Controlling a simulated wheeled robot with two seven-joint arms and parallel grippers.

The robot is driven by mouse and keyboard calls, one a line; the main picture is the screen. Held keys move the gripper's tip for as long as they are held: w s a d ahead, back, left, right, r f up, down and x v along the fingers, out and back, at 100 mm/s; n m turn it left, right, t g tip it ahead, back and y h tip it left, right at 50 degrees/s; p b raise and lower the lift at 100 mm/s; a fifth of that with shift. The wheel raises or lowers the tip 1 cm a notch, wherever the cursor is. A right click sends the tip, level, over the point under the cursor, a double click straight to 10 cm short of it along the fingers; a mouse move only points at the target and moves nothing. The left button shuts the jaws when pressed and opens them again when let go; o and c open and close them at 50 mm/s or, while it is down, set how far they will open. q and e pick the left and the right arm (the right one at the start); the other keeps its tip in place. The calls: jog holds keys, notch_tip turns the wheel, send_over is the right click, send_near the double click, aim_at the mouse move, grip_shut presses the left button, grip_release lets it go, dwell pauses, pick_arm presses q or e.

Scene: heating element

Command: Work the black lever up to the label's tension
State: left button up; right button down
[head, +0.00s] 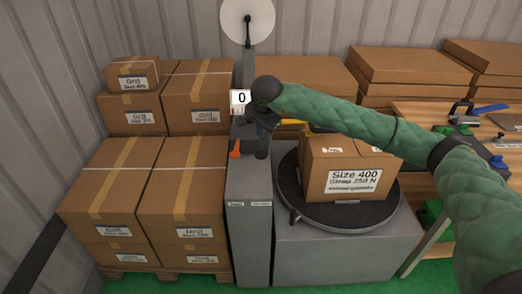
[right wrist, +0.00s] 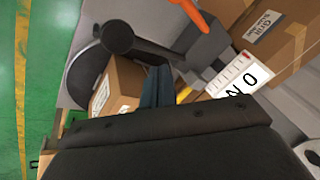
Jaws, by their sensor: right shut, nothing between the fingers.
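The label on the boxed load (head: 345,175) reads "Size 400" and "Stress 250 N". The box stands on the round dark turntable (head: 310,213). The white scale (head: 240,98) on the grey column shows 0; it also shows in the right wrist view (right wrist: 236,80) with "N 0". The black lever (right wrist: 118,38) has a round knob and a dark bar running to the column. An orange lever (right wrist: 188,12) is beside it and shows in the head view (head: 235,154). My right gripper (right wrist: 157,85) is shut and empty near the black lever, apart from it. My left gripper is out of view.
Stacked cartons (head: 110,185) stand on a pallet at the left. Flat cartons (head: 405,68) lie behind. A wooden workbench (head: 415,112) with tools is at the right. Green floor is clear in front.

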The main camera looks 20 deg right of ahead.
jog(key=shift+w+d+r, duration=0.1)
jog(key=shift+w+r, duration=0.15)
jog(key=shift+r, duration=0.25)
jog(key=shift+w+d+r, duration=0.1)
jog(key=shift+w+r, duration=0.1)
jog(key=shift+r, duration=0.3)
